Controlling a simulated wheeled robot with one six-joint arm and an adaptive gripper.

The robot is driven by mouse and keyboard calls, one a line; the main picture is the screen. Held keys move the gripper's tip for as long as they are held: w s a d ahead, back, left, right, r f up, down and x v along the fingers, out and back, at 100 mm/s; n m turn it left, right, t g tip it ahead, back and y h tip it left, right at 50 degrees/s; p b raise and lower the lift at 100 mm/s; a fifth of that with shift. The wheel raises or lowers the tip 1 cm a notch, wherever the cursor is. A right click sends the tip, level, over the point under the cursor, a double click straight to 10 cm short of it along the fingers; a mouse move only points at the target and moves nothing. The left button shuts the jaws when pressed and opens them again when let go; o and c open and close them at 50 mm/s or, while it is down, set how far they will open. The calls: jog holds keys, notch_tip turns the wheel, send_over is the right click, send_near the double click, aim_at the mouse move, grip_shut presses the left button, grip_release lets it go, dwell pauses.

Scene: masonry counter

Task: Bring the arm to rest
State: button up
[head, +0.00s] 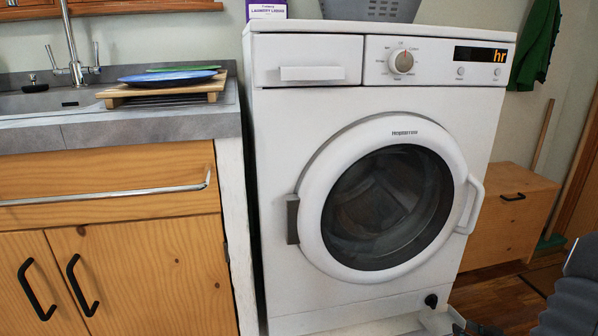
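A grey, rounded part of my arm (572,305) shows at the lower right edge, apart from the washing machine (285,200). Small dark parts (474,327) at the bottom edge, right of the machine's foot, may be my gripper. They are cut off by the frame, so I cannot tell whether it is open or shut or holds anything. The washing machine's round door (310,215) looks closed, with its white handle (470,205) on the right.
A wooden cabinet (150,250) with a grey counter (150,127) and sink (50,102) stands at left. A blue plate (170,77) lies on a wooden rack (112,97). A grey basket (370,10) sits on the machine. A low wooden box (505,225) stands behind, right.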

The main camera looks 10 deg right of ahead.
jog(key=s+d+f+m+g+h, duration=0.3)
jog(key=s+d+f+g, duration=0.25)
jog(key=s, duration=0.25)
jog(key=s+a+r+m+g+h+p, duration=0.1)
jog(key=s+a+r+m+g, duration=0.15)
jog(key=s+r+g, duration=0.25)
jog(key=s+a+r+n+t+y+p, duration=0.1)
jog(key=s+a+r+p, duration=0.1)
jog(key=a+r, duration=1)
jog(key=s+a+r+n+t+y+p, duration=0.1)
jog(key=a+r+n+p, duration=0.1)
jog(key=a+r, duration=1.1)
jog(key=s+a+r+n+t+y+p, duration=0.1)
jog(key=a+r+p, duration=0.3)
jog(key=a+r, duration=0.8)
jog(key=s+a, duration=0.1)
jog(key=a, duration=0.2)
jog(key=shift+s+a+r, duration=0.25)
jog(key=shift+s+r, duration=0.05)
jog(key=shift+s, duration=0.05)
jog(key=shift+n, duration=0.25)
